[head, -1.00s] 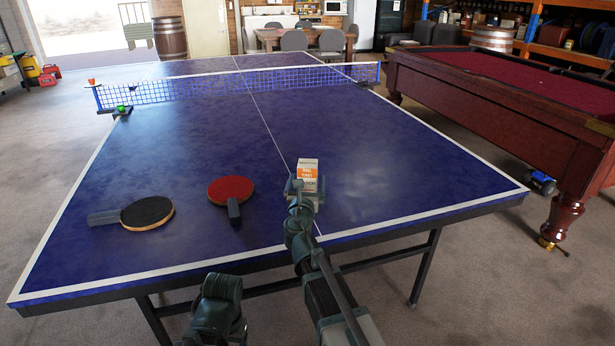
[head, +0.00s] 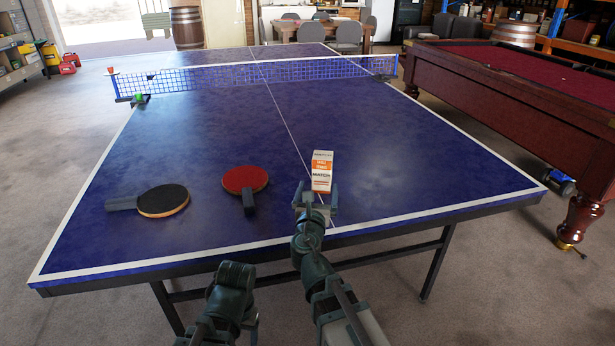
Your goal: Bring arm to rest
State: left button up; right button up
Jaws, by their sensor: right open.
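My right gripper (head: 316,193) is open, over the near part of the blue table tennis table (head: 300,110). An orange and white box (head: 322,171) marked "MATCH" stands upright on the table, just beyond the open fingers. The fingers look clear of the box's sides, though its foot is partly hidden by the gripper. Part of my left arm (head: 230,290) shows at the bottom, in front of the table's near edge.
A red paddle (head: 245,180) and a black paddle (head: 163,201) lie left of the box. The net (head: 260,77) crosses the table farther back, with a green ball (head: 139,97) by its left post. A pool table (head: 510,100) stands at the right. The table's right half is clear.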

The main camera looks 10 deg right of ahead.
aim_at(322, 172)
jog(key=x, duration=1.2)
jog(key=shift+f+b, duration=0.25)
jog(key=shift+b, duration=0.05)
jog(key=shift+r, duration=0.25)
jog(key=shift+s, duration=0.1)
